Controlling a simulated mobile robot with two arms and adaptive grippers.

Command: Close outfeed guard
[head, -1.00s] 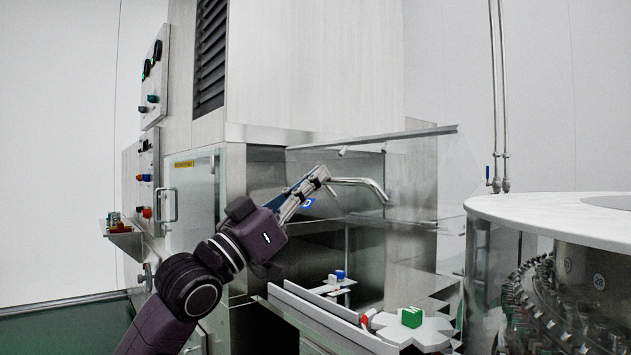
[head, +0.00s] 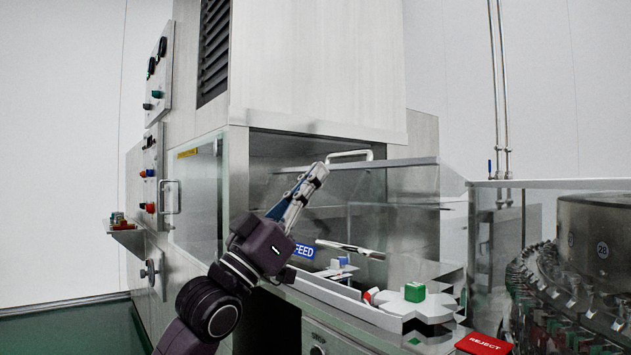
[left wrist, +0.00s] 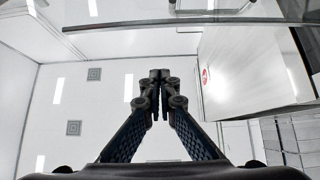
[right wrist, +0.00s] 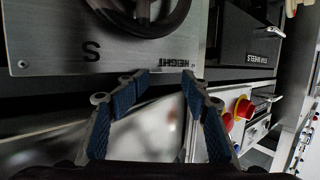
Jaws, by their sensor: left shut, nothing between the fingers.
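A clear panel with a long metal edge bar (head: 400,163) and a pale bow handle (head: 350,155) juts out from the machine opening; it seems to be the outfeed guard, standing raised. Its bar (left wrist: 180,23) and handle (left wrist: 215,13) cross the top of the left wrist view. My left gripper (head: 322,168) is shut and empty, pointing up close to the bar, left of the handle; contact cannot be told. It also shows shut in the left wrist view (left wrist: 160,75). My right gripper (right wrist: 164,76) is open and empty, in its wrist view only.
Below are a blue sign (head: 303,250) reading "FEED", a chrome rod (head: 350,248), a green block (head: 415,292) and a red reject plate (head: 484,344). The bottle carousel (head: 585,280) stands right. A handwheel panel (right wrist: 100,50) and red knobs (right wrist: 243,107) are near my right gripper.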

